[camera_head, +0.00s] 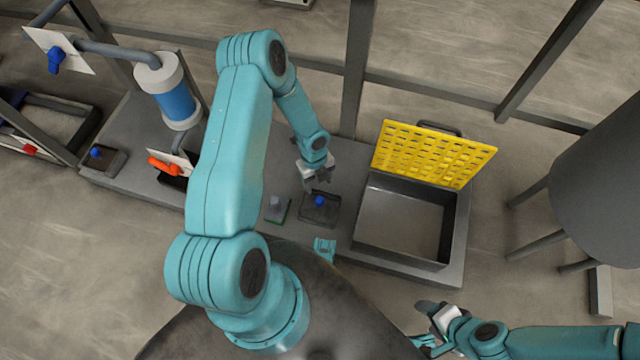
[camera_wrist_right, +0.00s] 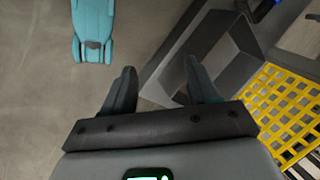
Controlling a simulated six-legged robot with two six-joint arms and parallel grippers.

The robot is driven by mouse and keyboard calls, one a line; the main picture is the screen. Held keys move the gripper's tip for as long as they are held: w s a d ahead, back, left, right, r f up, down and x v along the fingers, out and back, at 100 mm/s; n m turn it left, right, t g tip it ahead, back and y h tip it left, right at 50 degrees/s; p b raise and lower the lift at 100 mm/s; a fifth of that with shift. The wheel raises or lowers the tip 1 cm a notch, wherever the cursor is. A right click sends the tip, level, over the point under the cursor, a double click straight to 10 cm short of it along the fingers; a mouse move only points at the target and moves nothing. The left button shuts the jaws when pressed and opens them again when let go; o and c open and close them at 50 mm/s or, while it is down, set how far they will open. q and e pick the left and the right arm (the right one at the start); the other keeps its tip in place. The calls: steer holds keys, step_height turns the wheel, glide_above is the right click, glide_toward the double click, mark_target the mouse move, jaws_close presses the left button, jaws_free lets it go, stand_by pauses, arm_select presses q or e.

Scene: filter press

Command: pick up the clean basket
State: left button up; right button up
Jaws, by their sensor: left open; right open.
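I cannot make out a thing that is clearly the clean basket. An open grey rectangular box (camera_head: 405,222) stands on the bench, with a yellow perforated panel (camera_head: 432,154) upright at its back edge. The box looks empty. My left gripper (camera_head: 317,181) is open and empty, left of the box and above a small dark block with a blue knob (camera_head: 320,202). My right gripper (camera_head: 428,310) is open and empty, in front of the bench. In the right wrist view its fingers (camera_wrist_right: 158,76) are apart, with the box (camera_wrist_right: 205,48) and yellow panel (camera_wrist_right: 284,108) beyond.
A blue-and-white cylinder (camera_head: 172,92) stands at the bench's left, near an orange handle (camera_head: 164,166). A small grey-green piece (camera_head: 277,208) lies beside the dark block. Dark frame posts (camera_head: 358,70) rise behind the bench. A large grey tank (camera_head: 605,180) on legs stands right.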

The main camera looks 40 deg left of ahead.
arm_select(q)
steer(key=f+b, duration=0.1)
steer(key=f, duration=0.2)
steer(key=f+b, duration=0.1)
steer(key=f, duration=0.1)
steer(key=d+f+b, duration=0.1)
steer(key=f, duration=0.2)
steer(key=shift+s+f, duration=0.25)
steer(key=shift+f, duration=0.1)
steer(key=f+b, duration=0.3)
steer(key=f, duration=0.1)
steer(key=shift+s+d, duration=0.2)
steer(key=shift+d, duration=0.1)
steer(key=shift+d+f, duration=0.1)
steer(key=shift+f, duration=0.3)
arm_select(e)
step_height(320, 180, down, 6)
steer(key=w+d, duration=0.1)
steer(key=w, duration=0.1)
steer(key=shift+f+t, duration=0.25)
steer(key=shift+t, duration=0.15)
arm_select(q)
steer(key=shift+r, duration=0.1)
jaws_close()
